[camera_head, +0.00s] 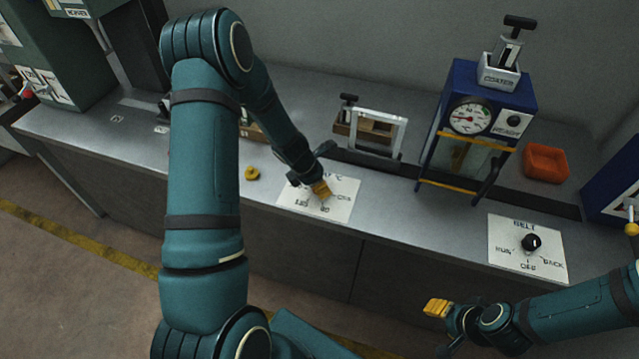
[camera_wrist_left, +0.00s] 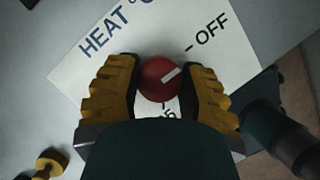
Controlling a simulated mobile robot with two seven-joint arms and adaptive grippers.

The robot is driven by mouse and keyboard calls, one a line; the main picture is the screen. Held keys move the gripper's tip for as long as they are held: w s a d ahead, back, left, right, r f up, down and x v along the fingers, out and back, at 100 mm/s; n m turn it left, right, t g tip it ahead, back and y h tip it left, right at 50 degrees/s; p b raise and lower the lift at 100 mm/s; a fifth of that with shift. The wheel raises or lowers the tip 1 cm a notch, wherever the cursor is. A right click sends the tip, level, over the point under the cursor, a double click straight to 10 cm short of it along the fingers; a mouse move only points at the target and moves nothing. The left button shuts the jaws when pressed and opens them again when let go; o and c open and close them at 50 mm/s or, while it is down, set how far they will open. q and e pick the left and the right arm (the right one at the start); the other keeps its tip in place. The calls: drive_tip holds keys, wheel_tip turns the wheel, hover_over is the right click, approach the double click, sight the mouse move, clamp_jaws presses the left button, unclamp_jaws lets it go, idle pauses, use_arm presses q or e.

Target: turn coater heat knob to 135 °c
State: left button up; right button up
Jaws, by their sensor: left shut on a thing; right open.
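The coater heat knob is red with a white pointer mark (camera_wrist_left: 158,80) in the left wrist view, where the mark points right and slightly up, just below the OFF tick. It sits on a white HEAT °C plate (camera_head: 340,205), which also shows in the left wrist view (camera_wrist_left: 100,60). My left gripper (camera_head: 321,190) is shut on the knob, with one yellow finger on each side (camera_wrist_left: 160,88). In the head view the gripper hides the knob. Part of the number scale is hidden. My right gripper (camera_head: 440,308) is open and empty, in front of the counter.
A BELT plate with a black knob (camera_head: 531,242) lies to the right. The blue coater with a round gauge (camera_head: 470,116) stands behind. A wooden tray with a metal frame (camera_head: 375,130), a red-orange bin (camera_head: 545,162) and a yellow knob (camera_head: 252,173) are on the counter.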

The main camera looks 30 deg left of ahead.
use_arm(q)
drive_tip(key=m+p, duration=0.1)
drive_tip(key=m, duration=0.1)
drive_tip(key=shift+m+g+h, duration=0.3)
drive_tip(key=shift+g, duration=0.1)
drive_tip(key=shift+m+h, duration=0.3)
drive_tip(key=shift+m, duration=0.6)
drive_tip(key=m+g, duration=0.1)
drive_tip(key=m, duration=0.1)
drive_tip(key=m+g, duration=0.1)
drive_tip(key=m, duration=0.1)
drive_tip(key=shift+f+h+p, duration=0.15)
drive_tip(key=shift+h+p, duration=0.15)
drive_tip(key=m+g, duration=0.1)
drive_tip(key=m, duration=0.3)
drive_tip(key=shift+g+b, duration=0.3)
drive_tip(key=shift+b, duration=0.05)
drive_tip(key=m+g+b, duration=0.1)
drive_tip(key=m, duration=0.2)
drive_tip(key=shift+d+m, duration=0.1)
drive_tip(key=shift+m, duration=0.3)
drive_tip(key=m+g+y, duration=0.1)
drive_tip(key=m, duration=0.2)
drive_tip(key=shift+b, duration=0.35)
drive_tip(key=shift+m+g+y+b, duration=0.35)
drive_tip(key=shift+m+g+y, duration=0.3)
drive_tip(key=shift+m, duration=1.35)
drive_tip(key=shift+s, duration=0.1)
